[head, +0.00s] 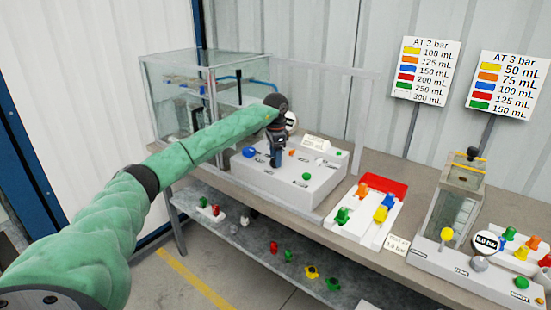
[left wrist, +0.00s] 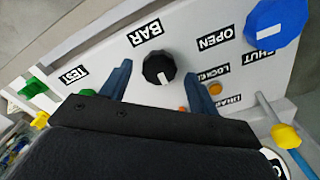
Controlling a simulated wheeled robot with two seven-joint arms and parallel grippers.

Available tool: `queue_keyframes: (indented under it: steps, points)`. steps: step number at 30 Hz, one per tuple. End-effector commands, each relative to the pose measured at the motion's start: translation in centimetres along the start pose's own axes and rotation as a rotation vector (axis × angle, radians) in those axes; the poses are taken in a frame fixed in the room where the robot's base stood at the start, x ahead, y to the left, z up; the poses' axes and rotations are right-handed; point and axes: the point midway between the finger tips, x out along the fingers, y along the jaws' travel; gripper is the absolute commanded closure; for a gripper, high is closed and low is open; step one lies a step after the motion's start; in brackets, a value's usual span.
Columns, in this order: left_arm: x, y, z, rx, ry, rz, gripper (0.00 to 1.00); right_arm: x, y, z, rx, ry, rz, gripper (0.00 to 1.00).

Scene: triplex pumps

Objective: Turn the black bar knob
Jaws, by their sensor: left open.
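The black bar knob (left wrist: 159,68), faceted with a white pointer mark, sits on the grey panel below the "BAR" label in the left wrist view. My left gripper (left wrist: 160,86) is open, with one blue finger to each side of the knob in the picture. I cannot tell whether the fingertips are level with the knob or short of it, and no contact is clear. In the head view my left gripper (head: 276,158) points down at the grey pump panel (head: 270,184) and hides the knob. My right gripper is not in view.
A blue knob (left wrist: 272,22) by "OPEN" and "SHUT", a green knob (left wrist: 33,88) and a yellow knob (left wrist: 285,136) are nearby. A glass tank (head: 180,105) stands behind. A red-and-white tray (head: 384,184) and a second pump unit (head: 460,262) are to the right.

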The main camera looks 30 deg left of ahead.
Motion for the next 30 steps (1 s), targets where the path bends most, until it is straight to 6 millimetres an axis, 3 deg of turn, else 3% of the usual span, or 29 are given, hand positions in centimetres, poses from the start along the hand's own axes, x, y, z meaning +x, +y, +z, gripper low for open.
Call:
queue_keyframes:
  steps: [13,30]
  points:
    - [-6.1,-0.1,0.0,-0.001,0.002,-0.002,0.39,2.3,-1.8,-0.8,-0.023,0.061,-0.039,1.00]
    - [-6.9,-0.1,0.0,-0.001,0.001,-0.001,0.39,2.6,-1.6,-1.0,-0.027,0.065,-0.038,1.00]
